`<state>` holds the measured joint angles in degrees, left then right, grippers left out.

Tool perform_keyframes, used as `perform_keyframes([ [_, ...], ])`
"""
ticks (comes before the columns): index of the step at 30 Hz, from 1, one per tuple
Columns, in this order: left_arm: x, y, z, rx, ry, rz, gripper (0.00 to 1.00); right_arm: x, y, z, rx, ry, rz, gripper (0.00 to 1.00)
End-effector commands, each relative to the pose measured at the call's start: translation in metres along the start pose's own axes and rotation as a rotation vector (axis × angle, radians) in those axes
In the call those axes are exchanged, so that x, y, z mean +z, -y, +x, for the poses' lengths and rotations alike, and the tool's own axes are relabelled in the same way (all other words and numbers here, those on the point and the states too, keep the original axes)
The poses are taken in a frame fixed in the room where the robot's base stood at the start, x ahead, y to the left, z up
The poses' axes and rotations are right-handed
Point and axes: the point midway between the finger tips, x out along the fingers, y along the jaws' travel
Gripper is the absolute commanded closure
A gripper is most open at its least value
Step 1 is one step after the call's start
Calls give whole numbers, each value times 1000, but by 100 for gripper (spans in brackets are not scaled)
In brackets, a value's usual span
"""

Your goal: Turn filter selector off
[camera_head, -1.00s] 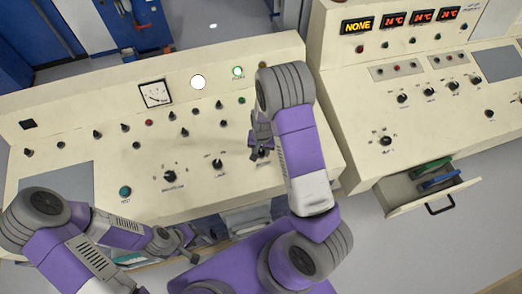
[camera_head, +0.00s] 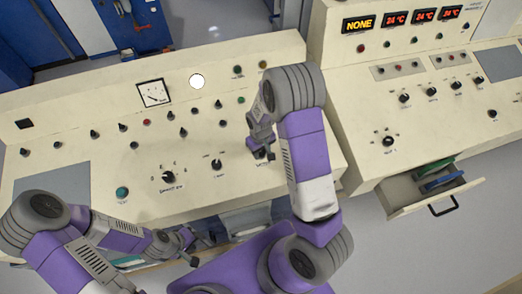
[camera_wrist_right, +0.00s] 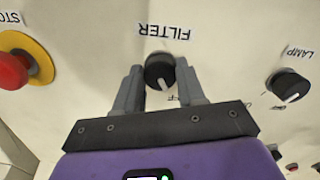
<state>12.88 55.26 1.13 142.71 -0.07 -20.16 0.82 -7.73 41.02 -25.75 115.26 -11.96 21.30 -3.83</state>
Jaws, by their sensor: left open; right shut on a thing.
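The filter selector (camera_wrist_right: 159,70) is a round black knob with a white pointer line, under an upside-down FILTER label (camera_wrist_right: 163,32) in the right wrist view. Its pointer faces down in that view, toward a partly hidden label ending in F. My right gripper (camera_wrist_right: 160,88) has its two fingers on either side of the knob, shut on it. In the head view my right gripper (camera_head: 260,150) is at the right part of the near console, its arm covering much of that area. My left gripper (camera_head: 190,246) is open and empty near the console's front edge.
A LAMP knob (camera_wrist_right: 289,86) and a red stop button (camera_wrist_right: 12,71) on a yellow base flank the selector. The console (camera_head: 100,165) carries several other knobs. An open drawer (camera_head: 405,195) juts from the right console.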

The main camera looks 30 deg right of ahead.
Motion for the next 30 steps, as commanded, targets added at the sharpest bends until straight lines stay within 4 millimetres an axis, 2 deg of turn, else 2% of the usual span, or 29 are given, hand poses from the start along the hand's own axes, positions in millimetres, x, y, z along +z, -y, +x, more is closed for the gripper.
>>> perform_keyframes([
  [16, 0, 0, 0, 0, 0, 0, 57, -2, -1, -2, 3, -7, -26, 91],
  [17, 0, 0, 0, 0, 0, 0, 57, -2, -1, -2, 3, -7, -25, 56],
  [21, 0, 0, 0, 0, 0, 0, 57, -2, 0, -1, 2, -5, -24, 35],
  [30, 0, 0, 0, 0, 0, 0, 57, -1, 0, -2, 2, -3, -23, 35],
])
